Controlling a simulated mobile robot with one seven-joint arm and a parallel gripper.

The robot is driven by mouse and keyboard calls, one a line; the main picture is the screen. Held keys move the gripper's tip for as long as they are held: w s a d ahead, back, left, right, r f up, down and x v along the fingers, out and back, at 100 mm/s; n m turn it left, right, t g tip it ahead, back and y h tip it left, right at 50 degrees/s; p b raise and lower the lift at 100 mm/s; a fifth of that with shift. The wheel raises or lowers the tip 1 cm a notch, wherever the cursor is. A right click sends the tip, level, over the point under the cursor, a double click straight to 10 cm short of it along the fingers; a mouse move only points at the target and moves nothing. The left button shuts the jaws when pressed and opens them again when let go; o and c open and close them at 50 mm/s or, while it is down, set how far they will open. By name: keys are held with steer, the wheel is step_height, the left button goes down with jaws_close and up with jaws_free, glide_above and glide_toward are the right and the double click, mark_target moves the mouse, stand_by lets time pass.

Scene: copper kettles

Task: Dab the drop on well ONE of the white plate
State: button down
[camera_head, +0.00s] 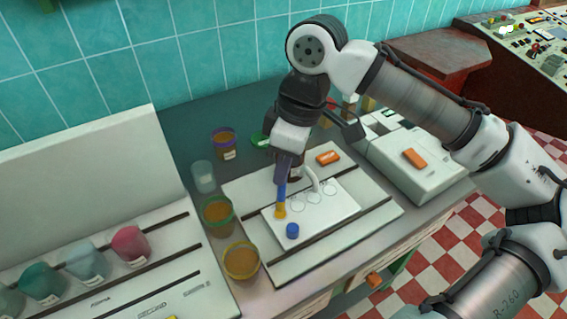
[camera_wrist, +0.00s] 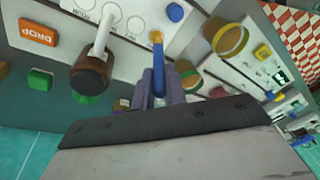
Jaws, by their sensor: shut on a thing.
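The white plate (camera_head: 340,213) lies on a pale board, with a few round wells outlined on it. It also shows in the wrist view (camera_wrist: 130,47); its labels are too small to read surely, so I cannot tell which well is ONE. My gripper (camera_head: 284,178) points down and is shut on a blue stick (camera_head: 282,194) with a yellow tip (camera_head: 280,212). The tip is at the plate's left end; I cannot tell whether it touches. In the wrist view my gripper (camera_wrist: 160,88) holds the stick upright between its fingers. No drop is discernible.
A blue cap (camera_head: 292,231) is at the plate's near left. A brown-handled tool with a white stem (camera_wrist: 90,72) stands close beside my gripper. A green-rimmed jar (camera_head: 217,215) and yellow-rimmed jar (camera_head: 241,261) stand left. An orange DROP block (camera_wrist: 38,32) lies behind the plate.

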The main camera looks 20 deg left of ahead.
steer(key=shift+s+a+p+v, duration=0.1)
steer(key=shift+a+p+v, duration=0.05)
steer(key=shift+p+v, duration=0.7)
steer(key=shift+s+a+p+v, duration=0.1)
steer(key=shift+a+p+v, duration=0.05)
steer(key=shift+p+v, duration=0.7)
steer(key=shift+s+a+p+v, duration=0.1)
steer(key=shift+a+p+v, duration=0.05)
steer(key=shift+p+v, duration=0.7)
steer(key=shift+r, duration=0.15)
